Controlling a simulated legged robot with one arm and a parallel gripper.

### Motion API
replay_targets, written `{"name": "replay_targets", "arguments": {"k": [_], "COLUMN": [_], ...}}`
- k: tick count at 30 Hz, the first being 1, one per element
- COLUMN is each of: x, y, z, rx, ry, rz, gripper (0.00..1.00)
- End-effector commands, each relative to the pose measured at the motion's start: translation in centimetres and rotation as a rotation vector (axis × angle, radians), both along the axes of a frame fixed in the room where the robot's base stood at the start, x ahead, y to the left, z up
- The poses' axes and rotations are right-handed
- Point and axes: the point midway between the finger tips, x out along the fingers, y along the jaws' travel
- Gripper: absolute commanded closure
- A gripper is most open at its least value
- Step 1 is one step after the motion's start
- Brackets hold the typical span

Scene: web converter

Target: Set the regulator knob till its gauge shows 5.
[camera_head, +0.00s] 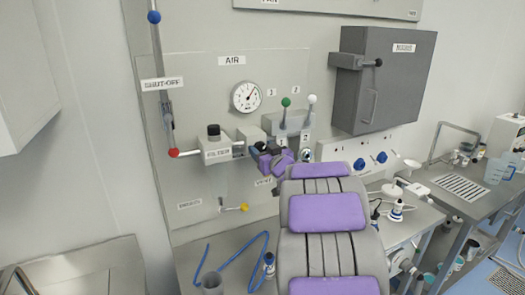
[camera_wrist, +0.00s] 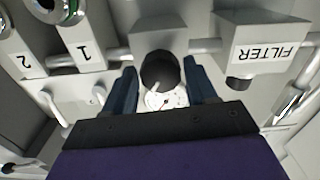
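The round white gauge (camera_head: 246,96) is on the panel under the AIR label. Its dark needle points up and right; I cannot read its numbers. In the wrist view, turned upside down, the gauge (camera_wrist: 166,98) is partly hidden. The grey regulator block (camera_head: 249,137) sits below the gauge, beside the FILTER block. Its round black knob (camera_wrist: 160,72) shows between my fingers in the wrist view. My gripper (camera_wrist: 163,76) is open, one dark blue finger on each side of the knob, with narrow gaps visible. In the head view my gripper (camera_head: 254,152) is close to the regulator, and my arm hides part of it.
Levers with a green knob (camera_head: 286,102) and a white knob (camera_head: 312,99) stand to the right. A yellow-ended valve (camera_head: 243,208) and blue hose (camera_head: 240,262) are below.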

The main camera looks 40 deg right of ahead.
Motion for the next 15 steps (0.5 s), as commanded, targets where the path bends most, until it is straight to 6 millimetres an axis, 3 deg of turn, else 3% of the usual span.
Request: {"name": "replay_targets", "arguments": {"k": [4,15], "x": [0.05,-0.85], "y": [0.02,0.17], "z": [-0.03,0.04], "rx": [0.000,0.001], "ry": [0.001,0.001], "rz": [0.000,-0.001], "gripper": [0.31,0.31]}}
